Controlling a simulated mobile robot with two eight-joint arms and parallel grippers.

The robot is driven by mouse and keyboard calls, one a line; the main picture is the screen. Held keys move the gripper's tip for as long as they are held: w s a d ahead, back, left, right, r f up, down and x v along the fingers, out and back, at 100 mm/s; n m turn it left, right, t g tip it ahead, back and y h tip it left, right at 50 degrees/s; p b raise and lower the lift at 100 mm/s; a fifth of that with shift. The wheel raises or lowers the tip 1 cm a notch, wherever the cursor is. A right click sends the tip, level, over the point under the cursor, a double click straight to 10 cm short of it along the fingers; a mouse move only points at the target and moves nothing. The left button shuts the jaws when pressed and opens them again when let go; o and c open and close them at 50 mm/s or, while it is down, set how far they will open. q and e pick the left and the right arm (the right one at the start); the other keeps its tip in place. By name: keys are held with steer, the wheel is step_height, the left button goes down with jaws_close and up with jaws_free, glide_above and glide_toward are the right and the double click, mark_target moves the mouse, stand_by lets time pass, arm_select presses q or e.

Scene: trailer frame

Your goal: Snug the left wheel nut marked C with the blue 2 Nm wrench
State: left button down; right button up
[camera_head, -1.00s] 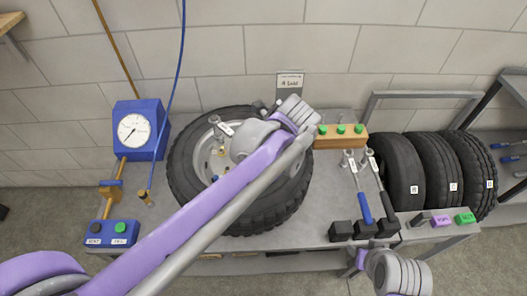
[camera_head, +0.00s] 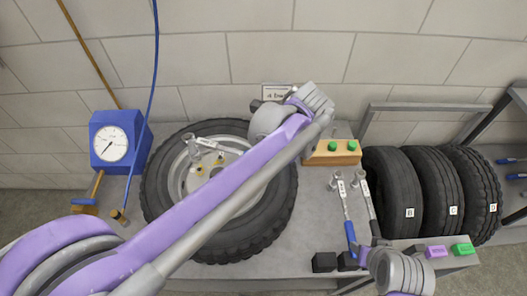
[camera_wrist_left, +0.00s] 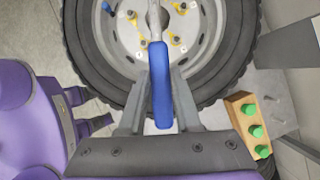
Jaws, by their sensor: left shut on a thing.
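My left gripper (camera_wrist_left: 162,80) is shut on the blue handle of a wrench (camera_wrist_left: 161,98). In the head view my left arm hides most of the gripper and the handle. The wrench's socket end and white tag (camera_head: 209,143) show over the upper left of the wheel hub; I cannot tell if it sits on a nut. The wheel (camera_head: 262,225) lies flat on the bench. Several yellow nuts (camera_wrist_left: 129,60) sit around its hub, with marks too small to read. My right gripper (camera_head: 362,257) is low at the bench front, its fingers mostly hidden.
A blue gauge (camera_head: 112,145) stands left. Upright tyres (camera_head: 393,195) stand right.

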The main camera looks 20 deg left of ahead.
arm_select(q)
steer(key=shift+s+a+f+b, duration=0.1)
steer(key=shift+s+f+b, duration=0.15)
steer(key=shift+f+b, duration=1.05)
steer(key=shift+f, duration=0.95)
arm_select(e)
steer(key=shift+s+f, duration=0.35)
steer(key=shift+f, duration=0.5)
steer(key=shift+s+f, duration=0.35)
steer(key=shift+f, duration=0.5)
arm_select(q)
steer(key=shift+w+f, duration=0.1)
steer(key=shift+f, duration=0.05)
arm_select(e)
steer(key=shift+f, duration=0.1)
arm_select(q)
steer(key=shift+f+b, duration=0.35)
arm_select(e)
steer(key=shift+f, duration=0.25)
arm_select(q)
steer(key=shift+f+b, duration=0.4)
steer(key=shift+f, duration=0.3)
arm_select(e)
steer(key=shift+s+f, duration=0.15)
steer(key=shift+f, duration=0.35)
arm_select(q)
steer(key=c, duration=1.3)
jaws_free()
jaws_close()
